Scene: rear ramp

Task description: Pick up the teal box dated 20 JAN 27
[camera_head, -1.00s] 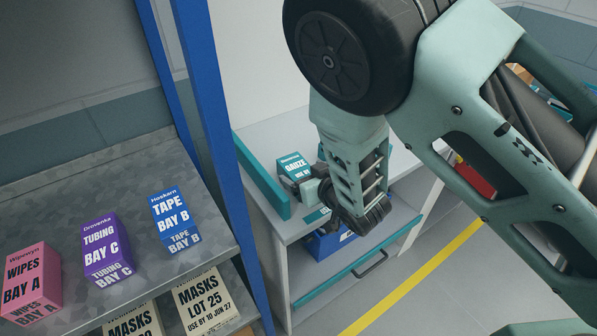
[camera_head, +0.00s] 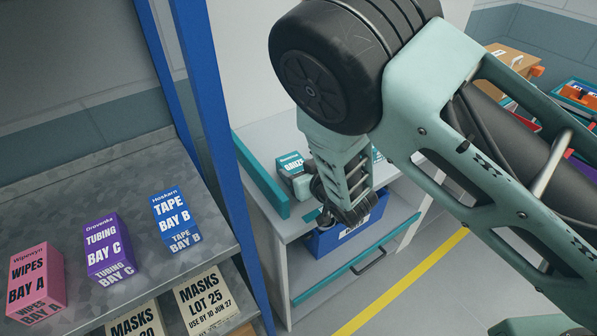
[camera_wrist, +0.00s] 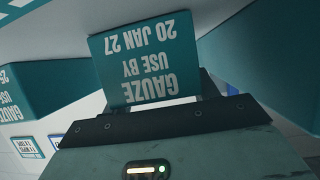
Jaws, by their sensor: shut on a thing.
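The teal box dated 20 JAN 27 (camera_wrist: 143,60) fills the middle of the wrist view, its GAUZE, USE BY label upside down. My gripper (camera_wrist: 155,98) is shut on this box. Another teal gauze box (camera_wrist: 45,95) is close at the left, its date mostly cut off. A further teal surface (camera_wrist: 265,50) is close at the right. In the head view a teal gauze box (camera_head: 291,165) shows on the white counter, beside my wrist. My arm hides much of that spot, so I cannot tell whether this is the held box.
The white counter (camera_head: 262,137) has a teal side rail (camera_head: 262,177). A blue bin (camera_head: 322,243) sits below it. A blue post (camera_head: 215,120) separates it from the grey shelf (camera_head: 120,190) with pink, purple and blue boxes. Red and orange items are at the right.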

